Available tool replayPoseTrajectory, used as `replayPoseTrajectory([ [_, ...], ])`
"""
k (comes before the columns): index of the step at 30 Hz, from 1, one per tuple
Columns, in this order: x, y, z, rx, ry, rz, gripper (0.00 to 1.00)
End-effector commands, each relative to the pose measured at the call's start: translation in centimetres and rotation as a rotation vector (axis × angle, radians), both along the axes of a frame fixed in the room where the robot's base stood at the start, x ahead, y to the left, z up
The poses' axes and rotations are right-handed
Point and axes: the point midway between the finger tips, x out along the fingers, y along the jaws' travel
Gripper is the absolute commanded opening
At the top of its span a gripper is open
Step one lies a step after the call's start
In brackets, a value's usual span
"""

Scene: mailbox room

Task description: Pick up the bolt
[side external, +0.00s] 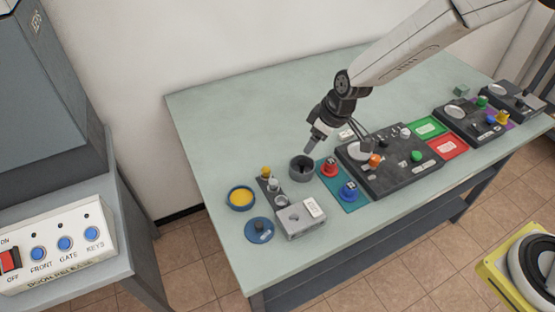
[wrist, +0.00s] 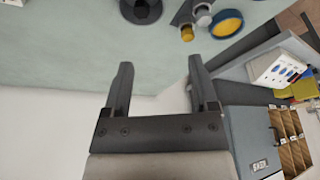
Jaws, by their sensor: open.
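My gripper (side external: 313,145) is above the table, just over a dark grey round cup (side external: 302,169). In the wrist view my gripper (wrist: 160,63) shows two dark fingers spread apart with nothing between them. I cannot pick out the bolt with certainty. A small dark piece (side external: 259,225) stands on a blue disc (side external: 259,237) at the table's front left, but it is too small to name. The inside of the cup is dark, so I cannot tell what it holds.
A blue-rimmed yellow dish (side external: 240,198), small cylinders (side external: 273,185) and a grey block (side external: 300,221) stand left of and in front of the cup. Red (side external: 329,167) and blue (side external: 349,191) knobs and a dark panel (side external: 395,177) lie right. The table's back left (side external: 230,120) is clear.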

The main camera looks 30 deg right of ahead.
Motion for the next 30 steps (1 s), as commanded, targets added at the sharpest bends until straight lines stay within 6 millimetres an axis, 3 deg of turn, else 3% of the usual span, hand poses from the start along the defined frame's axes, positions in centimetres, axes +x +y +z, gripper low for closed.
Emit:
replayPoseTrajectory([
  [6, 2.8, 4.7, -3.0, 0.012, -0.031, 0.137, 0.75],
  [12, 3.9, 7.1, -4.5, 0.019, -0.051, 0.204, 0.75],
  [22, 4.1, 7.5, -5.0, 0.02, -0.055, 0.216, 0.75],
  [30, 4.6, 8.0, -6.6, 0.021, -0.053, 0.215, 0.75],
])
